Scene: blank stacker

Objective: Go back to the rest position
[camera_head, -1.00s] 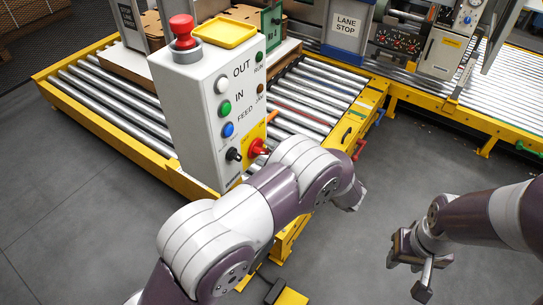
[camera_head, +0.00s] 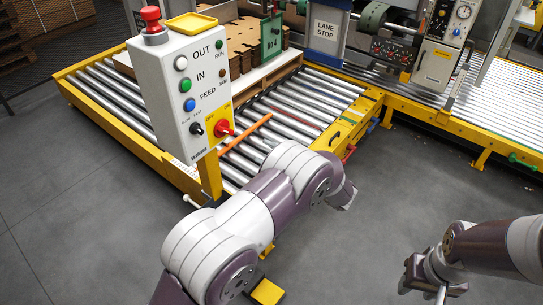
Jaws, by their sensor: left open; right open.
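My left gripper (camera_head: 345,196) is at the end of the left arm, which reaches across the lower middle of the view. It is over the grey floor, just in front of the yellow conveyor frame, and holds nothing that I can see. Its fingers are mostly hidden by the wrist. My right gripper (camera_head: 430,284) is at the lower right, over the bare floor, with its fingers apart and empty. Neither gripper visibly touches anything.
A grey control box (camera_head: 180,95) with buttons and a red knob stands left of my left arm. Behind it is a yellow-framed roller conveyor (camera_head: 120,106) with an orange bar (camera_head: 245,133) on it. A LANE STOP sign (camera_head: 326,33) stands behind. Floor between my arms is clear.

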